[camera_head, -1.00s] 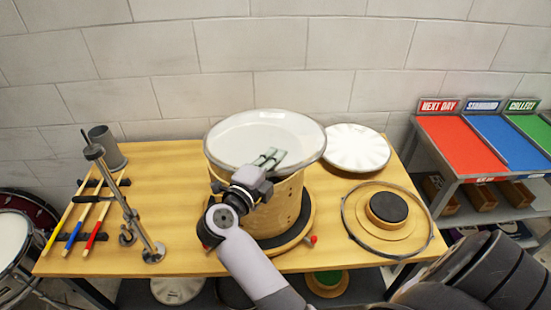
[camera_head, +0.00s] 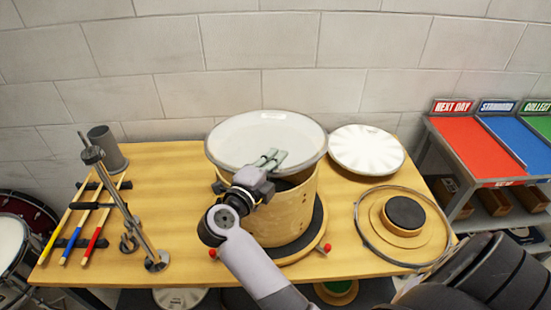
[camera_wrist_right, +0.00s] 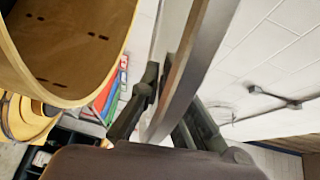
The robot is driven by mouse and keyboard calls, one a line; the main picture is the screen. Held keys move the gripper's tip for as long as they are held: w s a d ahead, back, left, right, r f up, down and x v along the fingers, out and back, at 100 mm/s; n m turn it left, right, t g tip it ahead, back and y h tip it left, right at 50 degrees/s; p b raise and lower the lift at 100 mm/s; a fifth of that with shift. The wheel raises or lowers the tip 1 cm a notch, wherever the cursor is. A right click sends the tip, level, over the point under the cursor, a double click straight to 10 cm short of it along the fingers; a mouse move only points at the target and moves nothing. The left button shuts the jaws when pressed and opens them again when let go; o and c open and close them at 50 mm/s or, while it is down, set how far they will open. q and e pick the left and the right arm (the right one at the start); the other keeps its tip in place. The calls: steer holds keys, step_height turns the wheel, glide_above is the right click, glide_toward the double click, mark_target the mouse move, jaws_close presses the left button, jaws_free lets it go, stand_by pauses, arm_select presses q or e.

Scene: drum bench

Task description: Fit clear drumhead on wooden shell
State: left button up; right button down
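The wooden shell (camera_head: 285,212) stands upright on a dark round base (camera_head: 308,240) in the middle of the bench. The clear drumhead (camera_head: 262,133), whitish with a pale hoop, is above the shell's open top, tilted and off to the back left. The shell's dark inside shows below its front right edge. My right gripper (camera_head: 268,158) is shut on the drumhead's near rim. In the right wrist view the rim (camera_wrist_right: 190,72) passes between its fingers (camera_wrist_right: 168,110), apart from the shell (camera_wrist_right: 75,50) at left. My left gripper is not in view.
A white drumhead (camera_head: 366,149) lies behind right. A metal hoop (camera_head: 362,238) lies around a wooden disc with a black pad (camera_head: 405,213) at right.

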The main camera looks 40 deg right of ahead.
steer(key=shift+s+f+b, duration=0.15)
steer(key=shift+f+b, duration=1.1)
steer(key=shift+f, duration=0.55)
steer(key=c, duration=2.3)
jaws_free()
steer(key=o, duration=0.8)
steer(key=shift+o, duration=0.3)
steer(key=shift+f, duration=0.1)
